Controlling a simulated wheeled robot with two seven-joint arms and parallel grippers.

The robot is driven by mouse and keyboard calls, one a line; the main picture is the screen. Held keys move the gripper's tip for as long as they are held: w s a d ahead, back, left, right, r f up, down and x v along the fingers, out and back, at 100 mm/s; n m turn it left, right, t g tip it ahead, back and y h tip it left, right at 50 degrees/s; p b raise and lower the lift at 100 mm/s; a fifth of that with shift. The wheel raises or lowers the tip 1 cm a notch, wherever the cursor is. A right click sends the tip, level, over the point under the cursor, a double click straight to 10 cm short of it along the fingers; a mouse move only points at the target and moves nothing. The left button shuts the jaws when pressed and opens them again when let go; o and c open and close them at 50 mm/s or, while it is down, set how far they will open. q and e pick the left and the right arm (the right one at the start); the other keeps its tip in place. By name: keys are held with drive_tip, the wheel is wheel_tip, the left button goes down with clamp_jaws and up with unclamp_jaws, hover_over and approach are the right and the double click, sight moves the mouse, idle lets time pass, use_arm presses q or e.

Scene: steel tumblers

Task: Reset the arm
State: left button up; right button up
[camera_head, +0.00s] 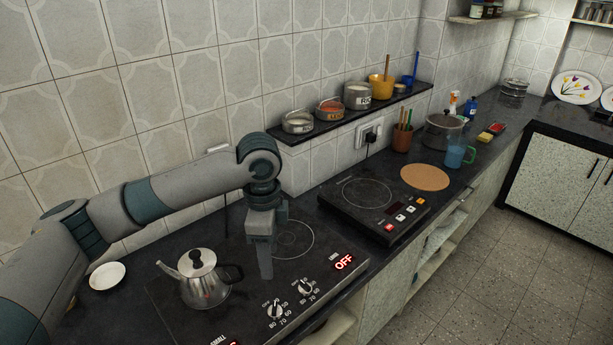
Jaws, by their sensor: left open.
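My left arm (170,195) reaches in from the left and bends down over the built-in stove (330,240). My left gripper (266,262) points down above the stove, to the right of a steel kettle (205,280) with a black lid knob and handle. It holds nothing that I can see and is open, though its fingers overlap from this angle. Whether the fingertips touch the stove cannot be told. My right gripper is not in view.
A portable cooktop (372,205) stands right of the stove, with a round brown board (425,177) beyond it. A dark shelf (350,115) on the wall holds several pots. A small white dish (107,276) lies left of the kettle. The floor (480,260) is clear.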

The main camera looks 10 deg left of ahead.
use_arm(q)
drive_tip(key=s+d+f+n+t+h, duration=0.1)
drive_tip(key=s+d+f+n+h, duration=0.1)
drive_tip(key=s+d+f, duration=0.5)
drive_tip(key=s+d+f+n+t+h, duration=0.1)
drive_tip(key=s+d+f+n+h, duration=0.3)
drive_tip(key=f, duration=0.5)
drive_tip(key=s+a+f+n+t+y, duration=0.1)
drive_tip(key=s+a+f+n+y, duration=0.25)
drive_tip(key=s+a, duration=0.55)
drive_tip(key=s+a+f+n+t+y, duration=0.1)
drive_tip(key=s+a+f+n+y, duration=0.1)
drive_tip(key=s+a+f+n, duration=0.65)
drive_tip(key=s+f+m+g+b, duration=0.1)
drive_tip(key=s+f+m+b, duration=0.1)
drive_tip(key=f, duration=1.2)
drive_tip(key=s+f+m+g+b, duration=0.1)
drive_tip(key=s+f+m, duration=0.1)
drive_tip(key=f, duration=1.2)
drive_tip(key=s+a+f+g+b, duration=0.1)
drive_tip(key=s+a+f+b, duration=0.1)
drive_tip(key=s+f, duration=1.6)
wheel_tip(320, 180, down, 3)
drive_tip(key=shift+a+r+b, duration=0.2)
drive_tip(key=shift+b, duration=0.25)
